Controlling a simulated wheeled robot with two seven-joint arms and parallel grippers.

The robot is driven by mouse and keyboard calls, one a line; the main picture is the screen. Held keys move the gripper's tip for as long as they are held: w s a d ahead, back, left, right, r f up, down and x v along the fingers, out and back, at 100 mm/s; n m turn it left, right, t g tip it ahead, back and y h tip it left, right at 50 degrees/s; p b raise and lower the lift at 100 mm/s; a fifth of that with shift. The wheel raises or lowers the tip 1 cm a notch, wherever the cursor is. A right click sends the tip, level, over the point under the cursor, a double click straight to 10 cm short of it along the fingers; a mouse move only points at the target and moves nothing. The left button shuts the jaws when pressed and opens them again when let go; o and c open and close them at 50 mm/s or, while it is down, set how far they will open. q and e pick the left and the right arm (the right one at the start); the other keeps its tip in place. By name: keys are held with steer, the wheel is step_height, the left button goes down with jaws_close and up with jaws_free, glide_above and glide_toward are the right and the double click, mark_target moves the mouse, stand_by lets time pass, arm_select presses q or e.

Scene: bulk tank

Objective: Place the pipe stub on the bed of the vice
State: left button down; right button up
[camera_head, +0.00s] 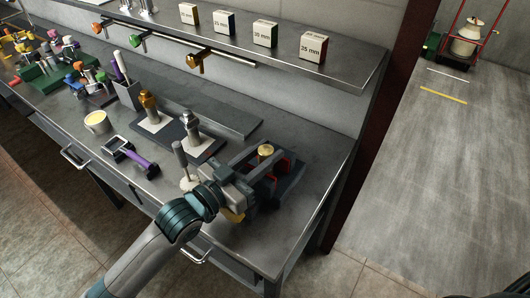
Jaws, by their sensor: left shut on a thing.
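The pipe stub (265,150) is a short brass-coloured cylinder, upright, with its round top showing. My left gripper (263,158) is shut on it, reaching in from the left. The vice (288,184) stands near the right end of the bench, with a dark blue body and red parts around the stub. The stub is at the vice, between its red parts as seen from above. My gripper hides the stub's lower part and most of the vice bed, so I cannot tell whether the stub touches the bed. My right gripper is not in view.
Left of my gripper stand a grey post on a round base (183,165) and fittings on a dark board (192,130). A shelf (330,62) with boxes overhangs the back. The bench's front right is clear.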

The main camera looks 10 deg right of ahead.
arm_select(q)
steer(key=shift+f, duration=0.1)
steer(key=c, duration=1.4)
jaws_free()
steer(key=shift+o, duration=0.2)
